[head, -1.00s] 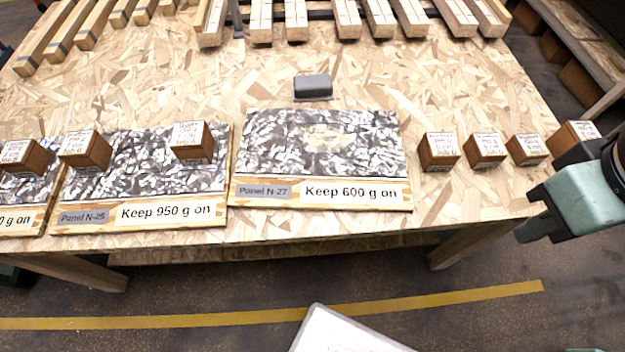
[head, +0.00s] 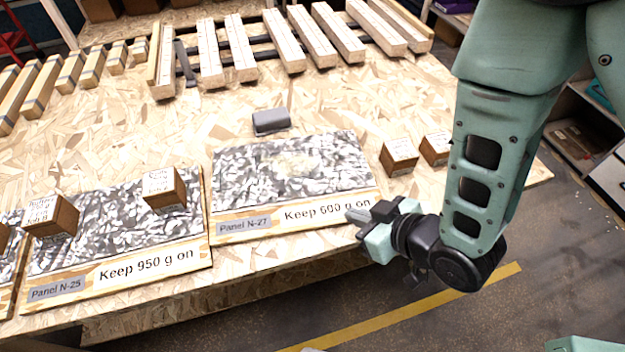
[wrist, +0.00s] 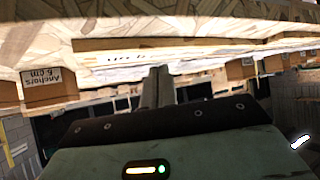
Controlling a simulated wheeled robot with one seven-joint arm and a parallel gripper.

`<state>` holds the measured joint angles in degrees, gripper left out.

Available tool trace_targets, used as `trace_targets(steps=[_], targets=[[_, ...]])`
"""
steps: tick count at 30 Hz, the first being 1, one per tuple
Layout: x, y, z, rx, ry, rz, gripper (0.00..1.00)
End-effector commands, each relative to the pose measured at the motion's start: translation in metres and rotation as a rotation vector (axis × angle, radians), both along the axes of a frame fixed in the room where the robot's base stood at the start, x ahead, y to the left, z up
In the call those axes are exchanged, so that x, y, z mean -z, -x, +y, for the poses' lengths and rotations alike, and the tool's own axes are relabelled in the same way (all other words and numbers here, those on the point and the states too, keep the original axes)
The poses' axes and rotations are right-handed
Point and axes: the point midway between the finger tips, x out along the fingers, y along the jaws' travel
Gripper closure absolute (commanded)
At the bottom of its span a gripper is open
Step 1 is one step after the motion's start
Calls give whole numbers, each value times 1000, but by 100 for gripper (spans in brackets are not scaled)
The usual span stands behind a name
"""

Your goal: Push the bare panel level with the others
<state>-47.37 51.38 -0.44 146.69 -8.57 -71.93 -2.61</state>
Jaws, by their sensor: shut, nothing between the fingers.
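The bare panel N-27 (head: 235,185) lies on the table with a grey camouflage-like top and a front strip reading "Keep 600 g on". No block stands on it. Panel N-25 (head: 110,215) lies at its left, with brown blocks on it. The front edge of N-27 sits farther back from the table's front edge than that of N-25. My gripper (head: 352,214) is shut and empty at the right front corner of N-27; I cannot tell if it touches. In the wrist view the shut fingers (wrist: 157,88) point toward the table edge.
A grey block (head: 270,121) lies just behind N-27. Brown labelled blocks (head: 399,158) stand to its right, near my arm. Wooden bars (head: 283,42) lie along the back of the table (head: 110,130). Floor is open in front of the table.

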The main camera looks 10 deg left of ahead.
Motion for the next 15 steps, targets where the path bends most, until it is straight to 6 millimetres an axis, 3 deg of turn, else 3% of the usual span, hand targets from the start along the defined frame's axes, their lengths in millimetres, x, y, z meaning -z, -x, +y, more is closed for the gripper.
trace_targets(steps=[8,15], targets=[[6,-7,16,-12,-26,-23,100],[-1,-32,54,-12,-23,-21,100]])
